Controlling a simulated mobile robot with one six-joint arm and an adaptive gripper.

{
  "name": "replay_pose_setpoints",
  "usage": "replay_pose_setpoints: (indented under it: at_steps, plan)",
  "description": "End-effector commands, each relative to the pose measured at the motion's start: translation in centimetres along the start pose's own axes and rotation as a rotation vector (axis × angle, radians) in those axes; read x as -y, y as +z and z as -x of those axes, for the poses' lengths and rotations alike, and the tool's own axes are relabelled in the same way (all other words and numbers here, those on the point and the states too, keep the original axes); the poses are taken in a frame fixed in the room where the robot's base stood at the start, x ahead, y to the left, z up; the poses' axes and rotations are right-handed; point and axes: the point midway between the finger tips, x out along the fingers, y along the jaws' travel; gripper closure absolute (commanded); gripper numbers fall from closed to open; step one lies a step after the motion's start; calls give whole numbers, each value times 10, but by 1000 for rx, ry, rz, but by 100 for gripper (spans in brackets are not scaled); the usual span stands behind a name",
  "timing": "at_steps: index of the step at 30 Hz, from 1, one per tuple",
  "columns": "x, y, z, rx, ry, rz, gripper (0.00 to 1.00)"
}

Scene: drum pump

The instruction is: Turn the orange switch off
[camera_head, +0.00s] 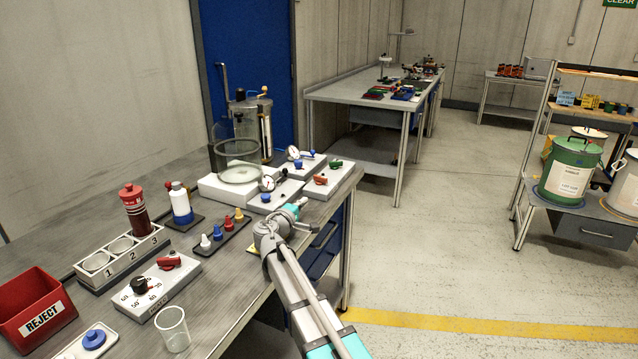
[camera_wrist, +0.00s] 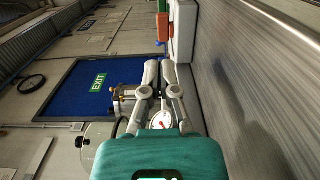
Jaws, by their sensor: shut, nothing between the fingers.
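An orange-red switch (camera_head: 320,179) sits on a white box (camera_head: 328,186) near the bench's far right corner, with a green switch (camera_head: 336,164) behind it. In the wrist view the orange-red switch (camera_wrist: 163,27) stands out from the side of the white box (camera_wrist: 182,30), with the green switch (camera_wrist: 162,6) above it in the picture. My gripper (camera_head: 302,203) is shut and empty, in front of the white box. In the wrist view my gripper's fingertips (camera_wrist: 160,63) are together, below the orange-red switch in the picture and apart from it. I cannot tell the switch's setting.
Gauges with blue knobs (camera_head: 267,184) and a clear vessel (camera_head: 238,165) stand left of the switch box. A rack of coloured cones (camera_head: 218,233) lies left of my gripper. Another red switch (camera_head: 168,261) sits on the dial box. The floor right of the bench is clear.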

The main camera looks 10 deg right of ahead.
Motion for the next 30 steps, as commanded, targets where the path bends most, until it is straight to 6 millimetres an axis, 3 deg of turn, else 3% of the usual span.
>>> replay_pose_setpoints:
  at_steps: [1,9,30]
  plan:
    - [0,-13,-4,18,0,0,100]
    - [-1,-34,-4,91,0,0,100]
    - [-1,-34,-12,102,0,0,100]
